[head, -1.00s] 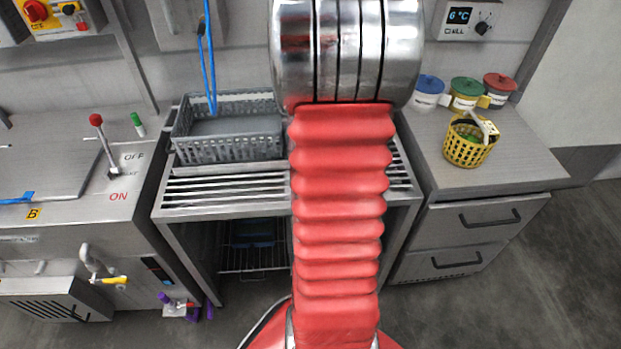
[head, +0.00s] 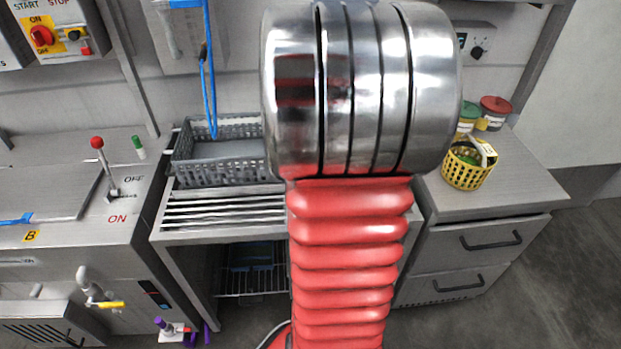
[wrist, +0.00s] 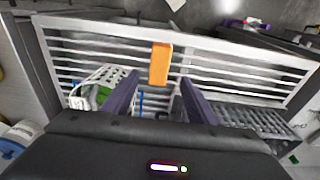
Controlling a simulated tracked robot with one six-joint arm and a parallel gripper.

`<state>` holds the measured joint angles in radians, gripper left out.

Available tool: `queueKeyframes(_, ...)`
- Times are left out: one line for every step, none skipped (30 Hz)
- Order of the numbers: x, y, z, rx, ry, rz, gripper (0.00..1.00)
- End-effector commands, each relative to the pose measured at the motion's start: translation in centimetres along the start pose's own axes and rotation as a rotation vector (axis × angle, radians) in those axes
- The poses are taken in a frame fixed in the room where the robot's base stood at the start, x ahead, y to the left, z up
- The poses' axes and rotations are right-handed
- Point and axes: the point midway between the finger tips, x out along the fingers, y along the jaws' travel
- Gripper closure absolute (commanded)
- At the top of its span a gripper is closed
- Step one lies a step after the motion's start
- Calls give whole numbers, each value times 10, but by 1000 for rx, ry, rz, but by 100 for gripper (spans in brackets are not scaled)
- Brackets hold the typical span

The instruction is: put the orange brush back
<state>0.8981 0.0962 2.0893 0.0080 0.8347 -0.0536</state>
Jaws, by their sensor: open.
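An orange block-shaped thing, probably the orange brush (wrist: 160,63), lies across the slatted metal rack (wrist: 85,42) in the wrist view. No bristles can be made out. My gripper (wrist: 159,82) is open, with its two dark purple fingers apart and nothing held between them. The orange thing appears between and just beyond the fingertips; I cannot tell the height gap. In the head view my arm covers the middle of the rack (head: 215,212), and neither the orange thing nor my gripper shows.
A grey mesh basket (head: 222,175) stands on the rack's left, with a blue cord (head: 212,100) hanging into it. A yellow basket (head: 466,172) with green contents and lidded jars (head: 494,112) stand on the right counter (head: 500,195). A red-knobbed lever (head: 100,160) rises at left.

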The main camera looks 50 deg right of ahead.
Motion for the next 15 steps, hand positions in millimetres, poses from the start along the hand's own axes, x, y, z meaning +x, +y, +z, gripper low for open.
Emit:
queueKeyframes(0,0,0,0,0,0,47)
queueKeyframes(0,0,0,0,0,0,47)
queueKeyframes(0,0,0,0,0,0,47)
queueKeyframes(0,0,0,0,0,0,47)
queueKeyframes(0,0,0,0,0,0,47)
queueKeyframes(0,0,0,0,0,0,47)
queueKeyframes(0,0,0,0,0,0,47)
queueKeyframes(0,0,0,0,0,0,47)
queueKeyframes(0,0,0,0,0,0,47)
queueKeyframes(0,0,0,0,0,0,47)
queueKeyframes(0,0,0,0,0,0,47)
queueKeyframes(0,-1,0,-1,1,0,47)
queueKeyframes(-1,-2,0,-3,2,0,47)
queueKeyframes(-2,-3,1,-7,3,-1,47)
queueKeyframes(-4,-7,2,-14,7,-2,47)
